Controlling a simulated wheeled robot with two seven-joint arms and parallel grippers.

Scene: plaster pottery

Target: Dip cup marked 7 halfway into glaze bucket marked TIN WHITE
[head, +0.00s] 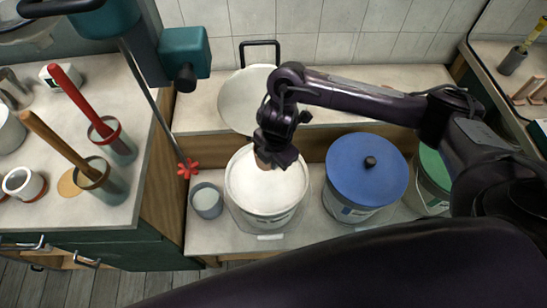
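The open bucket of white glaze (262,192) stands on the low shelf at the middle. The lettering on its front is too small to read. My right gripper (275,158) reaches in from the right and points down over the back part of this bucket. A small tan-brown piece (262,163), probably the cup, shows at its fingertips, at or close to the white glaze surface. Most of that piece is hidden by the gripper, and no number shows on it. I cannot tell how deep it sits. My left gripper is not in view.
A blue-lidded bucket (366,172) and a green-lidded bucket (434,172) stand to the right. A small grey pot (207,200) stands to the left. A pale round lid (245,102) leans behind the white bucket. Red-handled (76,90) and brown-handled (58,142) tools stand on the left counter.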

